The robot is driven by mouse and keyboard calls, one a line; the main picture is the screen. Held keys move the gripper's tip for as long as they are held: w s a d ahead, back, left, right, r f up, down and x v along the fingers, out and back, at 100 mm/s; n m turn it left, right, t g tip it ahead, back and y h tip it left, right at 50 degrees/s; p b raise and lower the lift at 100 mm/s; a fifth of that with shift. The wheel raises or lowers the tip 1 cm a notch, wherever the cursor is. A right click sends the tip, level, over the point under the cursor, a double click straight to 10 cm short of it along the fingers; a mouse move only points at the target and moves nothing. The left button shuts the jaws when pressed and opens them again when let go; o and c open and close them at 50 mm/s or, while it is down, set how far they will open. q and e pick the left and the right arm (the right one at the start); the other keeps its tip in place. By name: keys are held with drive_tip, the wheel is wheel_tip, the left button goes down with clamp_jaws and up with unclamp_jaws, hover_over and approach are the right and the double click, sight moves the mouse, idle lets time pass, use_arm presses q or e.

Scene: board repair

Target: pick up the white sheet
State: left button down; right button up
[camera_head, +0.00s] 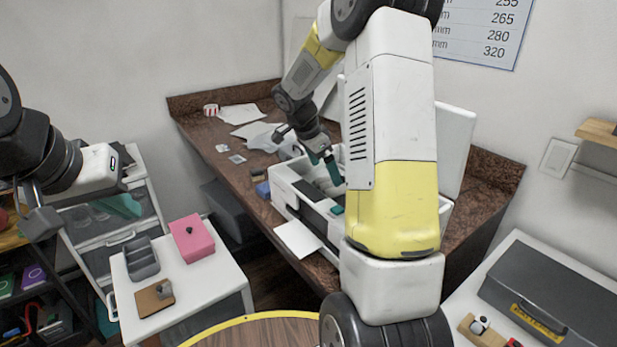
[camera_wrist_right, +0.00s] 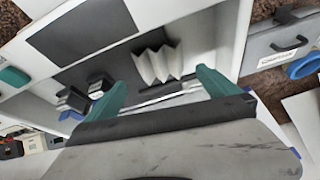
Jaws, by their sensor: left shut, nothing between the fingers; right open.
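A flat white sheet (camera_head: 298,239) lies at the front edge of the brown counter, before an open white case (camera_head: 288,208). A pleated, whitish folded piece (camera_wrist_right: 160,66) stands inside the case in the right wrist view; I cannot tell whether it is the sheet meant. My right gripper (camera_head: 333,172) is open and reaches down into the case. In its wrist view, the teal fingers (camera_wrist_right: 161,82) are apart, with the pleated piece between and beyond their tips; contact cannot be told. My left gripper (camera_head: 121,206) is shut and empty, far left, above the grey drawer cabinet.
A white side table (camera_head: 205,285) holds a pink box (camera_head: 191,238) and a grey tray (camera_head: 141,258). A dark grey toolbox (camera_head: 550,295) stands at right.

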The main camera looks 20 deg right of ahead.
sight(328, 182)
drive_tip(key=x, duration=0.5)
drive_tip(key=shift+w+a+f, duration=0.1)
drive_tip(key=shift+a+f, duration=0.05)
drive_tip(key=shift+a, duration=0.05)
drive_tip(key=c, duration=1.3)
